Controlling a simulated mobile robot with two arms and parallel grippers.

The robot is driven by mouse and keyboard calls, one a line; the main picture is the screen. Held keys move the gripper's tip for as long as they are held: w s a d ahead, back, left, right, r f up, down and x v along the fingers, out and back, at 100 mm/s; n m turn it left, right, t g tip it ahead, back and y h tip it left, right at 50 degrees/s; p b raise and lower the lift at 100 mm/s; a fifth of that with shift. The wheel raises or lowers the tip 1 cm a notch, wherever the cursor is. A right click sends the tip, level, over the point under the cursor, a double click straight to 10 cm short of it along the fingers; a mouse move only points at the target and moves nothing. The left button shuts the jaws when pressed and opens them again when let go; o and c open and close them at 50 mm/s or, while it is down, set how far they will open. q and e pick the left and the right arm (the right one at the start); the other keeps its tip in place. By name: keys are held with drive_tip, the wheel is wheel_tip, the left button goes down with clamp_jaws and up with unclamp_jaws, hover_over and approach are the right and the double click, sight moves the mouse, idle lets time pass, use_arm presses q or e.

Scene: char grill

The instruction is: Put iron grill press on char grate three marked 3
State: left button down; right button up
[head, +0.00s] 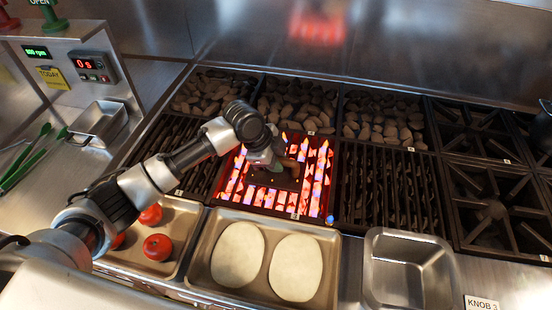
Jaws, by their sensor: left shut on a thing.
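The iron grill press (287,180) is a dark, flat, square plate over the middle of a glowing grate. My left gripper (271,162) is shut on its handle, and my arm hides part of the press. I cannot tell whether the plate touches the bars. The glowing grate (261,197) is in the front row, with red coals and flames around the press. Its small white label (294,216) is too small to read surely. My right gripper is not in view.
Unlit dark grates flank the glowing one, with stone-filled grates behind. In front are a tray (328,247) with two pale flatbreads, a tray with red tomatoes (158,247) and an empty metal pan (405,270). Green tongs (30,160) lie left. Burners (490,210) stand right.

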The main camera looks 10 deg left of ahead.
use_arm(q)
drive_tip(key=shift+f, duration=0.2)
drive_tip(key=shift+f, duration=0.1)
drive_tip(key=c, duration=1)
unclamp_jaws()
drive_tip(key=shift+o, duration=0.2)
drive_tip(key=b+v, duration=0.1)
drive_tip(key=v, duration=1.1)
drive_tip(key=shift+b, duration=0.35)
drive_tip(key=shift+d, duration=0.1)
